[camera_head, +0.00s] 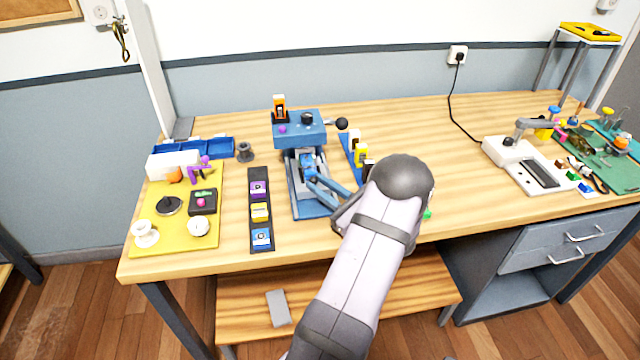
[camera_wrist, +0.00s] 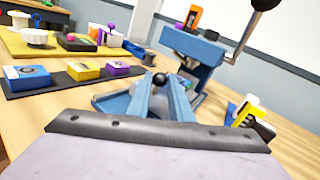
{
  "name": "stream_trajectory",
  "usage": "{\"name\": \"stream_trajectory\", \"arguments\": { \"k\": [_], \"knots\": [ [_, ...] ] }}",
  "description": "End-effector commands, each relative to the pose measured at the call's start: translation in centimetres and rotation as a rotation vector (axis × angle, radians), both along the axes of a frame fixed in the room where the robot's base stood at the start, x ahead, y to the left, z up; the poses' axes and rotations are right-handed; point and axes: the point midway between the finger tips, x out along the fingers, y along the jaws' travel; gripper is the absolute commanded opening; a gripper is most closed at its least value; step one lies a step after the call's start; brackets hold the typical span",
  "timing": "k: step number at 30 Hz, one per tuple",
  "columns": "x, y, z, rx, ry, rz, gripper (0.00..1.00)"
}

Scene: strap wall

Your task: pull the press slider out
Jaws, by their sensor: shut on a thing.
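The blue press (camera_head: 303,130) stands upright near the middle of the table, and its head also shows in the wrist view (camera_wrist: 192,45). The press slider sits low between the rails of the press, and its dark round knob (camera_wrist: 159,79) shows between my fingertips. My gripper (camera_head: 311,173) reaches in from the front right; in the wrist view its two blue fingers (camera_wrist: 159,85) are shut on the knob. My fingers and wrist hide much of the slider, so how far it stands out cannot be told.
A dark strip (camera_head: 260,235) with purple, yellow and blue blocks lies left of the press. A yellow mat (camera_head: 180,247) with small items is farther left. A blue rack (camera_head: 347,150) with yellow pieces stands close on the right. A black-knobbed lever (camera_head: 341,124) sticks out from the press head.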

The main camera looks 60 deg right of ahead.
Motion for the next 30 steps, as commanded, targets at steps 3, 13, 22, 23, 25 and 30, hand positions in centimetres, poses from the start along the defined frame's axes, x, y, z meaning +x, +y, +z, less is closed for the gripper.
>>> {"name": "stream_trajectory", "arguments": {
  "k": [3,13,22,23,25,30],
  "knots": [
    [-1.8,1.5,-0.1,0.005,0.002,-0.005,0.0],
    [-7.1,6.8,-0.1,0.003,0.003,-0.006,0.0],
    [-7.6,7.6,-0.1,0.003,0.003,-0.001,0.0],
    [-7.6,7.6,-0.2,0.004,0.003,-0.001,0.0],
    [-7.6,7.6,-0.2,0.004,0.003,0.0,0.21],
    [-7.5,7.6,-0.1,0.004,0.002,0.0,0.38]
  ]
}}
